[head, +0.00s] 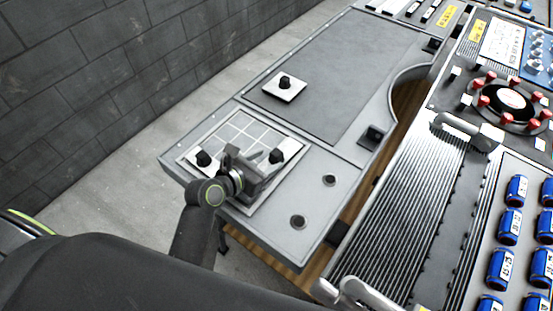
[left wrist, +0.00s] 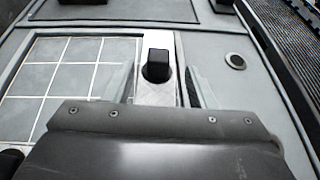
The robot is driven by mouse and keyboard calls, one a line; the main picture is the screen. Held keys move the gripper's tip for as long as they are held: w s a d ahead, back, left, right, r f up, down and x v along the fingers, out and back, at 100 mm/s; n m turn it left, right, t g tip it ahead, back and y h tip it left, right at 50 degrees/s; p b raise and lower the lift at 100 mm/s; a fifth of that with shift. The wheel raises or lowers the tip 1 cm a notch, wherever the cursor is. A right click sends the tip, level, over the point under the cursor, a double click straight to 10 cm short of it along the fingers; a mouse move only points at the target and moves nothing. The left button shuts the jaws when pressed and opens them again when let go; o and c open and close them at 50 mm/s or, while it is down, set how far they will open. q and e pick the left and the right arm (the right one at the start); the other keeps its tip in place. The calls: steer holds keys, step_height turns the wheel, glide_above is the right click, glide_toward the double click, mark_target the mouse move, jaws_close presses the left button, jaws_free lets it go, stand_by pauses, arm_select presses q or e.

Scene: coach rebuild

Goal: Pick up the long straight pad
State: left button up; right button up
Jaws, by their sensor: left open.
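A light, shiny strip, which looks like the long straight pad (left wrist: 150,98), lies along the edge of a gridded plate in the left wrist view. A black knob (left wrist: 158,65) stands up from it. In the head view its pale end (head: 290,147) and knob (head: 277,156) show beside my gripper. My left gripper (head: 262,163) is open over this side of the plate. In the left wrist view its two fingers (left wrist: 160,84) stand on either side of the strip, just short of the knob. My gripper body hides the strip's near part.
The gridded plate (head: 233,135) holds another black knob (head: 203,159) on its left. A white square pad with a knob (head: 285,87) sits on the dark panel (head: 340,60) behind. Round holes (head: 298,222) and a dark block (head: 372,136) lie to the right. A ribbed panel (head: 400,225) stands further right.

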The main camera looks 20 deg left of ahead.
mark_target(273, 155)
arm_select(q)
steer(key=shift+x, duration=2.6)
steer(key=shift+r, duration=0.2)
steer(key=shift+c, duration=0.3)
steer(key=c, duration=1)
steer(key=shift+r, duration=0.1)
